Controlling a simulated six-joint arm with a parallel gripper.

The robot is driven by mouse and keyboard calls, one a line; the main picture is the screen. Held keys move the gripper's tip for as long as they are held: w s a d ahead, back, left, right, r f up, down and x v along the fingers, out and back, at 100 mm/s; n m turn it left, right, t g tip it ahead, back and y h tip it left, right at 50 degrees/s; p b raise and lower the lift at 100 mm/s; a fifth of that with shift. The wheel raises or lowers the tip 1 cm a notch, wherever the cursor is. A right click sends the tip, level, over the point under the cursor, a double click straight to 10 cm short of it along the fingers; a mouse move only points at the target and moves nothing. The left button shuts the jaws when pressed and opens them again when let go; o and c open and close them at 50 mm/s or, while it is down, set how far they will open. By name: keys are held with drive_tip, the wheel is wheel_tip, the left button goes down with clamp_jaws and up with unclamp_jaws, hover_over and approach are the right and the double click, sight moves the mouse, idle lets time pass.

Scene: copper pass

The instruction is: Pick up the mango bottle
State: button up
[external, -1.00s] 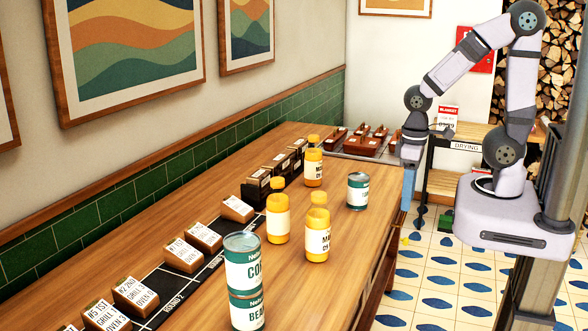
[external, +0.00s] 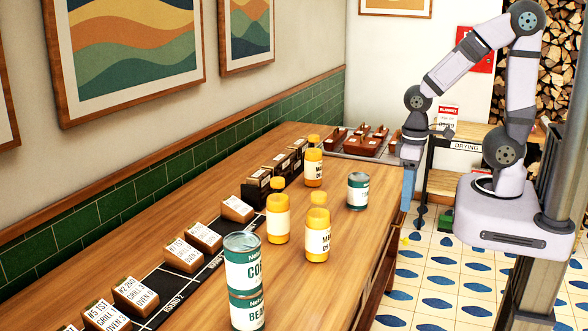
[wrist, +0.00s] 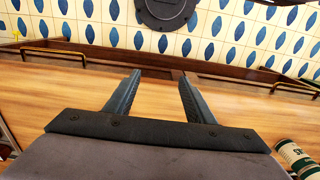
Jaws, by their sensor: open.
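Three yellow bottles with yellow caps and white labels stand upright on the wooden counter: a far one (external: 313,167), a left one (external: 278,218) and a front one (external: 317,234). The labels on the far and front bottles start with "M", but the rest is too small to read surely, so I cannot tell which is the mango bottle. My gripper (external: 407,205) points down by the counter's right edge, to the right of the bottles and apart from them. In the wrist view its two fingers (wrist: 160,75) are spread and empty, with no bottle in sight.
A teal-and-white can (external: 358,191) stands between the far bottle and my gripper. Two stacked cans (external: 245,262) stand at the front. Labelled wooden blocks (external: 184,254) line a dark strip along the wall. A tray of brown pieces (external: 367,143) lies at the far end.

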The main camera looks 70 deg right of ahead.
sight(316, 141)
drive_tip(key=w+m+t+b, duration=0.3)
drive_tip(key=w+t, duration=0.6)
drive_tip(key=w, duration=1.6)
drive_tip(key=w+d+r+m+t+h+b, duration=0.2)
drive_tip(key=w+d+r+t+h+b, duration=0.3)
drive_tip(key=w+d+h, duration=0.4)
drive_tip(key=d+m+h, duration=0.1)
drive_tip(key=d, duration=0.1)
drive_tip(key=s+d+m+g+h+b, duration=0.1)
drive_tip(key=d+m+h, duration=0.1)
drive_tip(key=d, duration=0.1)
drive_tip(key=s+d+m+g+h, duration=0.1)
drive_tip(key=d, duration=0.2)
drive_tip(key=shift+s+d+f+m+h+b, duration=0.1)
drive_tip(key=shift+d+m+h+b, duration=0.05)
drive_tip(key=shift+m+h+b, duration=0.2)
drive_tip(key=shift+s+d+f, duration=0.1)
drive_tip(key=shift+f, duration=0.05)
drive_tip(key=shift+p+x, duration=0.35)
drive_tip(key=shift+x, duration=0.75)
drive_tip(key=shift+w+d+p, duration=0.3)
drive_tip(key=shift+p, duration=0.05)
drive_tip(key=p+x, duration=0.1)
drive_tip(key=x, duration=0.3)
drive_tip(key=shift+w+p, duration=0.1)
drive_tip(key=shift+p, duration=0.2)
drive_tip(key=shift+c, duration=0.3)
